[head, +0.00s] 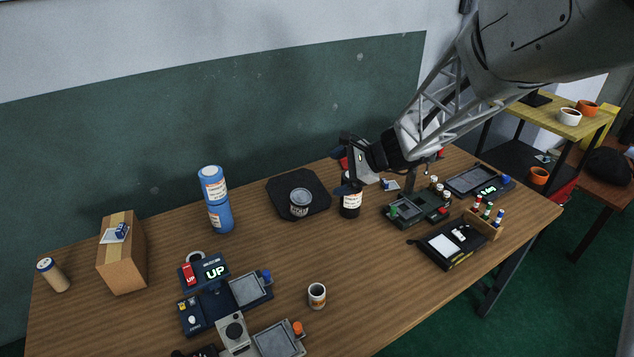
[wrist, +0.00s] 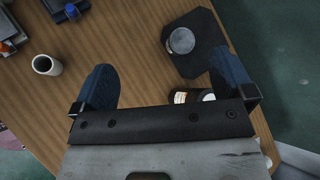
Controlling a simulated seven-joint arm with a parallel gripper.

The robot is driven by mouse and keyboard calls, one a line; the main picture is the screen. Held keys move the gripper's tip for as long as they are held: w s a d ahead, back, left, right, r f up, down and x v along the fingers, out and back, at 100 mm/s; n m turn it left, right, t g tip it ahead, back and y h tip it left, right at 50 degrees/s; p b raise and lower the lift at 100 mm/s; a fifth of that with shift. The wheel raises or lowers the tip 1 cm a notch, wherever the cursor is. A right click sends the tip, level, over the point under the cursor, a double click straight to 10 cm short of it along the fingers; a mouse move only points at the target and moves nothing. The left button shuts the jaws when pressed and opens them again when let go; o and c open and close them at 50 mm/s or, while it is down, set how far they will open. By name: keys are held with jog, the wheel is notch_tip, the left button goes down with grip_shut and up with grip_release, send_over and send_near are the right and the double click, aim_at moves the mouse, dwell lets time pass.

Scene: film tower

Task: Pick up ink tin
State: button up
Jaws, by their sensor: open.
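A short round tin with a grey lid and a dark, lettered side (head: 299,203) stands upright on a black mat (head: 317,186); I take it for the ink tin, though its print is too small to read. It also shows in the wrist view (wrist: 181,40), on the mat (wrist: 205,26), beyond my fingertips and right of centre. My gripper (head: 346,170) is open and empty, above the table and to the right of the tin, apart from it.
A dark bottle with a white label (head: 350,203) stands just below my gripper, partly hidden by it in the wrist view (wrist: 193,96). A blue bottle (head: 215,200) stands left of the mat. A white cup (head: 317,296) is nearer the front. Devices crowd the right and front-left table.

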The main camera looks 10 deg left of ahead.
aim_at(300, 196)
jog(key=w+a+f+m+t+y, duration=0.2)
jog(key=w+a+f+m, duration=0.4)
jog(key=w+a+f, duration=0.4)
jog(key=shift+w+a+f, duration=0.25)
jog(key=shift+w+f, duration=0.05)
jog(key=shift+f, duration=0.35)
jog(key=shift+f, duration=2.9)
jog(key=shift+f, duration=0.15)
jog(key=shift+f, duration=0.55)
jog(key=shift+x, duration=2.4)
jog(key=shift+a+r, duration=0.1)
jog(key=shift+r, duration=0.05)
jog(key=shift+c, duration=0.5)
